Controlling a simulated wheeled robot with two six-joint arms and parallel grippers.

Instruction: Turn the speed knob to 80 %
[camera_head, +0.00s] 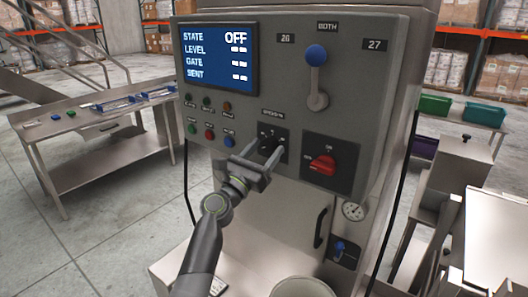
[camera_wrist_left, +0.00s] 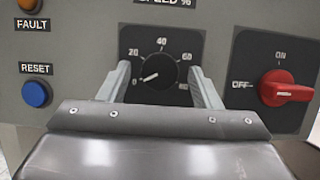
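The black speed knob (camera_wrist_left: 158,68) sits on a black dial plate with marks 0, 20, 40, 60 and 80 in the left wrist view. Its white pointer line points to the lower left, near the 0 mark. In the head view the knob (camera_head: 268,146) is partly hidden by my left gripper. My left gripper (camera_head: 257,153) is open in front of the dial. In the left wrist view its fingers (camera_wrist_left: 160,84) stand apart, one on each side of the knob, with gaps to it. My right gripper is not in view.
A red rotary switch (camera_head: 322,165) set at OFF is right of the dial. A blue RESET button (camera_wrist_left: 36,93) is left of it. Above are a blue-knobbed lever (camera_head: 316,56) and a screen (camera_head: 218,58) reading STATE OFF. A metal bench (camera_head: 95,140) stands at left.

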